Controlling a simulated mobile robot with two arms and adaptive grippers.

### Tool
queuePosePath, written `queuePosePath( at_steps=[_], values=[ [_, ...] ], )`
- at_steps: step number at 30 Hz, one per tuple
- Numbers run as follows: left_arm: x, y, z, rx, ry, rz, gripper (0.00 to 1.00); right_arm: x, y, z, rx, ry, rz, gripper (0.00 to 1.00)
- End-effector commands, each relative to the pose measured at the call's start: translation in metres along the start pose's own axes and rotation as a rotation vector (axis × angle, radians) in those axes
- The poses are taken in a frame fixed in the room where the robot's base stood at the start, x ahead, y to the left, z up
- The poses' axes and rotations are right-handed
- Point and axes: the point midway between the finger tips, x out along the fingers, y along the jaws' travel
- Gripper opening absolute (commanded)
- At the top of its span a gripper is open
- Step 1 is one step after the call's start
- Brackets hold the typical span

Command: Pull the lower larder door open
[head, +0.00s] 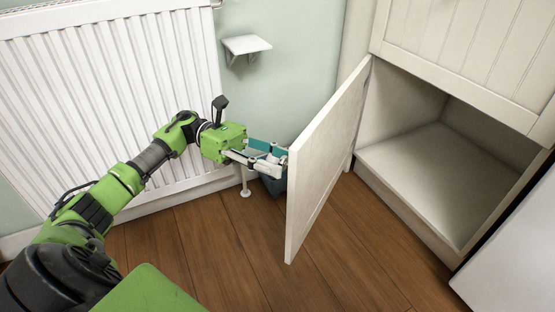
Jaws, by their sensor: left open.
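The lower larder door (325,160) stands swung wide open, hinged at its far edge beside the cabinet opening. The lower larder compartment (440,175) is exposed and looks empty. My left gripper (284,163) is open at the door's left side, with its fingertips close to the door. The door edge hides part of the fingertips, so I cannot tell whether they touch it. No door handle shows. My right gripper is not in view.
A white radiator (100,100) fills the wall behind my left arm. A small white shelf (246,46) is on the green wall. A dark blue item (272,186) sits behind the gripper. A white surface (515,250) stands at the right. Wooden floor (220,250) is clear in front.

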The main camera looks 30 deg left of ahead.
Motion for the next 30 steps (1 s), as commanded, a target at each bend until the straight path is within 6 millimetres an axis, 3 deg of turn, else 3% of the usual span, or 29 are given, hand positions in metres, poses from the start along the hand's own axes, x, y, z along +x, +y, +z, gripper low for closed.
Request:
queuePosePath(
  at_steps=[11,21,30],
  values=[
    [-0.005,0.001,0.001,0.0,-0.001,0.003,0.4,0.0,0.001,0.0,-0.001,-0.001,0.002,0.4],
    [-0.059,0.001,0.001,0.0,-0.002,0.005,0.4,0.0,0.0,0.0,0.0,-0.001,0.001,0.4],
    [-0.075,0.0,0.0,0.0,-0.001,0.0,0.4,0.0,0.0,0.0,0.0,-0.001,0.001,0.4]
  ],
)
